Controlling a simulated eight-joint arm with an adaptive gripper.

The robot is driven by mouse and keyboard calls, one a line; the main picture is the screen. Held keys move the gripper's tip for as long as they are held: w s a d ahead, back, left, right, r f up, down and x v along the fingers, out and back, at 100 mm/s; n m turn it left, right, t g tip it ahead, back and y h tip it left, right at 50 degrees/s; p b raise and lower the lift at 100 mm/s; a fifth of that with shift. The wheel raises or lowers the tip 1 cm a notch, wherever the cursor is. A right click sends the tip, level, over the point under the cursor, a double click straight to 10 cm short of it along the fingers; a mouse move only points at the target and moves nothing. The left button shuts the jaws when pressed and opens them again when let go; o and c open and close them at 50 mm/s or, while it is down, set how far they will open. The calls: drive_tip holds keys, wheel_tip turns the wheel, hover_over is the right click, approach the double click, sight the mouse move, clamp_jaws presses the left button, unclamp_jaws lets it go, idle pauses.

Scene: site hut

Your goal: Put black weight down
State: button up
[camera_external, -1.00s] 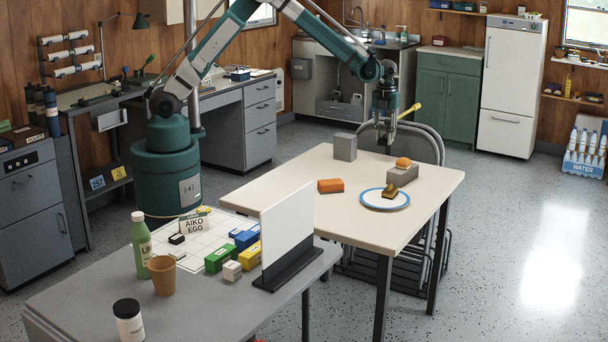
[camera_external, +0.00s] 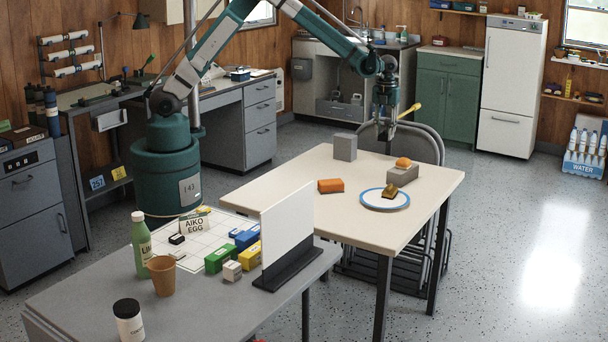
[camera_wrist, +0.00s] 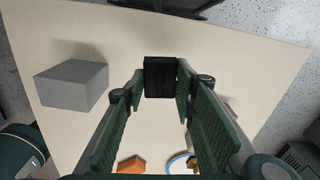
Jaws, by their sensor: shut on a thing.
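The black weight (camera_wrist: 159,77) is a dark block between my fingertips in the wrist view. My gripper (camera_wrist: 158,85) is shut on it, with one green-padded finger on each side. In the external view my gripper (camera_external: 388,143) points down over the back part of the cream table (camera_external: 300,205), between the tall grey block and the grey block with an orange thing on it. The weight is small and dark there, and I cannot tell whether its underside touches the table.
A tall grey block (camera_external: 345,147) stands left of my gripper. A low grey block (camera_external: 403,174) bears an orange round thing (camera_external: 403,162). A blue-rimmed plate (camera_external: 372,203) holds a brown item (camera_external: 390,191). An orange block (camera_external: 330,186) lies nearer. The table's right front is clear.

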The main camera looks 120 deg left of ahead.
wheel_tip(320, 180, up, 5)
drive_tip(key=shift+f, duration=0.1)
drive_tip(key=shift+s+d+r, duration=0.2)
drive_tip(key=s+d+m+b, duration=0.1)
drive_tip(key=s+d+m, duration=0.1)
drive_tip(key=s+d, duration=1.9)
drive_tip(key=shift+s+a+f, duration=0.1)
drive_tip(key=shift+a+f, duration=0.15)
drive_tip(key=shift+f, duration=0.6)
drive_tip(key=shift+s+a+f, duration=0.1)
drive_tip(key=shift+a+f, duration=0.1)
drive_tip(key=shift+f, duration=0.65)
drive_tip(key=shift+s+a+f, duration=0.1)
drive_tip(key=shift+a+f, duration=0.15)
drive_tip(key=shift+f, duration=0.6)
drive_tip(key=shift+f, duration=0.1)
drive_tip(key=shift+f+b, duration=0.75)
drive_tip(key=shift+f, duration=2.3)
drive_tip(key=shift+f+b, duration=0.4)
drive_tip(key=shift+f, duration=1.45)
